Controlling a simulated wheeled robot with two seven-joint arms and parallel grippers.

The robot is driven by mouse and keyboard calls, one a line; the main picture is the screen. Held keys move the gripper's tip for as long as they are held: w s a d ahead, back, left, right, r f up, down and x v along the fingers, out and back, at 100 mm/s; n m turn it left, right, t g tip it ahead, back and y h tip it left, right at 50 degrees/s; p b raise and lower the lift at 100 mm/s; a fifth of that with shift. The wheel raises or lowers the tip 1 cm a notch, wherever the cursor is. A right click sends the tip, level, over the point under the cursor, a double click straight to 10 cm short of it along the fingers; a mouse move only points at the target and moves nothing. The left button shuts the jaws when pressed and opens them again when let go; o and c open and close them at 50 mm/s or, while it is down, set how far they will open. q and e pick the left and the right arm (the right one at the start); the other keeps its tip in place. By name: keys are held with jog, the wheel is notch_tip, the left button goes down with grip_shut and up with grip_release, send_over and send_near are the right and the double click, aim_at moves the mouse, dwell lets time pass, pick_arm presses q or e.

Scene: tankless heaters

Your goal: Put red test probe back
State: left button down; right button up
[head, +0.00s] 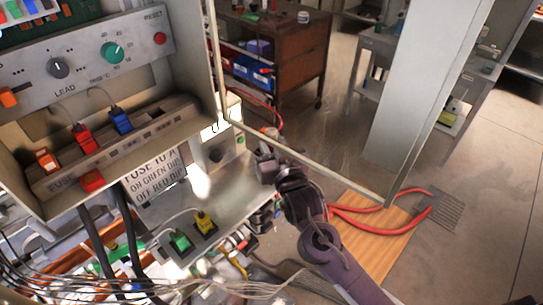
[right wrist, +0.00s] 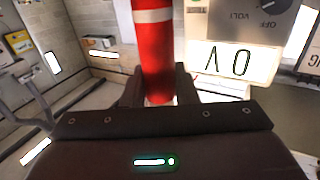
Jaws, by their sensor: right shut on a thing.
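My right gripper (head: 266,165) is in the middle of the head view, at the right edge of the grey bench under the open cabinet. In the right wrist view its dark fingers (right wrist: 157,88) are shut on the red test probe (right wrist: 156,45), a red cylinder with a white band. The probe points away from the gripper, and its far end is cut off at the top of that view. In the head view the probe is small and hard to make out. A meter with a lit display (right wrist: 235,63) and a dial (right wrist: 272,8) stands close to the right of the probe.
The cabinet holds a control panel (head: 85,62) with knobs and a fuse row with red, orange and blue plugs. Green (head: 181,241) and yellow (head: 204,222) plugs sit on the bench. An open door edge (head: 310,165) runs close behind my right gripper.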

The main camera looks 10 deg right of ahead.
notch_tip(320, 180, down, 3)
jog(key=b, duration=0.2)
jog(key=shift+f+b, duration=0.2)
jog(key=shift+b, duration=0.1)
jog(key=shift+r, duration=0.15)
jog(key=o, duration=0.8)
